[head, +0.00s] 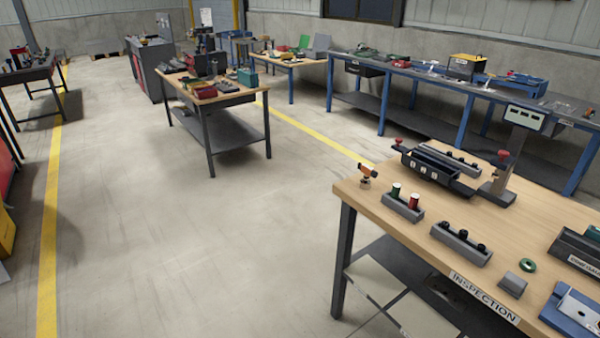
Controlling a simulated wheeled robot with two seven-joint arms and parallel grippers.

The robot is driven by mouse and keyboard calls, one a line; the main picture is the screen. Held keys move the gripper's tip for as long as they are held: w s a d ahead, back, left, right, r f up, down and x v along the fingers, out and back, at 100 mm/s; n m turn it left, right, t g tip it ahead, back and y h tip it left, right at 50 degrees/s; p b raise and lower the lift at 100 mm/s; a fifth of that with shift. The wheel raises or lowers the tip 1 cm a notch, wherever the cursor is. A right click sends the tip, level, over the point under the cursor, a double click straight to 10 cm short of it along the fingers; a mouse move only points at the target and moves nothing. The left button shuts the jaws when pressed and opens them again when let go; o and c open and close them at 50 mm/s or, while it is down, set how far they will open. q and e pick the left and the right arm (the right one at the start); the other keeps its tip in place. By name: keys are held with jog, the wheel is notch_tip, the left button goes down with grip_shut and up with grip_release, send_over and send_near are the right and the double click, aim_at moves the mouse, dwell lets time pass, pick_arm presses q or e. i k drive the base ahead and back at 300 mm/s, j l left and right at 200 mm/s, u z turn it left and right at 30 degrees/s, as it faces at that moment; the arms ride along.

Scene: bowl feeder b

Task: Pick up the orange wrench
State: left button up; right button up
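I cannot make out an orange wrench for certain in the head view. A small orange and dark item (367,171) stands at the far left corner of the wooden inspection table (390,225), on a small base; its shape is too small to tell. Many small tools on the farther benches are also too small to identify. Neither of my grippers is in view.
A second wooden workbench (205,92) stands farther back. Open concrete floor (190,230) lies at centre and left.

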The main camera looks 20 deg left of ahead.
aim_at(365, 182)
jog(key=u, duration=0.2)
jog(key=z, duration=1.9)
jog(key=u, duration=1.9)
jog(key=i+j+z, duration=0.25)
jog(key=i+j, duration=0.4)
jog(key=i, duration=0.05)
